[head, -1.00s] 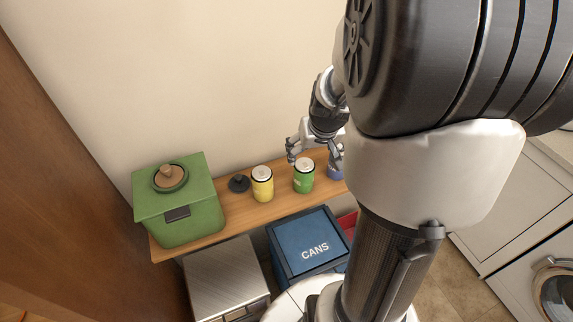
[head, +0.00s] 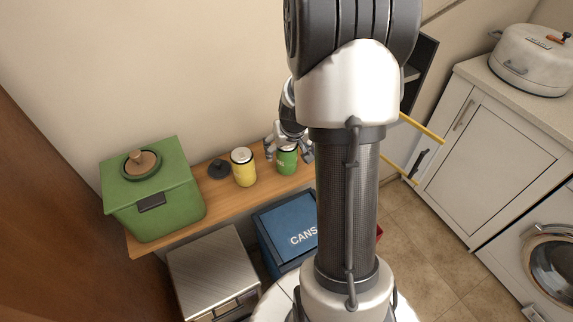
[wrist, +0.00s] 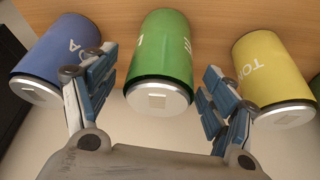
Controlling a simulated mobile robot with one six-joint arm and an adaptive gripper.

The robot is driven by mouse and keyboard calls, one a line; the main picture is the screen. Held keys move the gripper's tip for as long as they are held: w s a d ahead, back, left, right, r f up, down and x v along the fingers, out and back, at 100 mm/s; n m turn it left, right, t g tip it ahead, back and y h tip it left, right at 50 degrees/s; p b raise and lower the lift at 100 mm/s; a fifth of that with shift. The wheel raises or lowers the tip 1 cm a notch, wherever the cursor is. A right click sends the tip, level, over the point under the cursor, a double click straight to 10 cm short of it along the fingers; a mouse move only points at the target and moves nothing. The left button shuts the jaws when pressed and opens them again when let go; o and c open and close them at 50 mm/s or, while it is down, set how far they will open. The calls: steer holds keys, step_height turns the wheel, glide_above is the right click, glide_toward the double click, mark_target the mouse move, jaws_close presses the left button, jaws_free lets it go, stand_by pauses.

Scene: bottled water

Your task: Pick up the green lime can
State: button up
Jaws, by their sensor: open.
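The green lime can (head: 287,161) stands upright on the wooden shelf (head: 217,207), to the right of the yellow can. My gripper (head: 289,151) is at this can in the head view and partly covers it. In the wrist view the green can (wrist: 160,62) is in the middle, between the two spread fingers of my gripper (wrist: 156,98). The gripper is open, with a gap visible between the can and the right finger; I cannot tell whether the left finger touches it.
A yellow can (head: 243,168) and a blue can (wrist: 58,55) flank the green one. A blue CANS bin (head: 285,235) and a metal bin (head: 213,268) stand below.

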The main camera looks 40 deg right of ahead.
steer(key=shift+w+f, duration=0.15)
steer(key=shift+f, duration=0.25)
steer(key=c, duration=0.9)
steer(key=shift+r, duration=0.15)
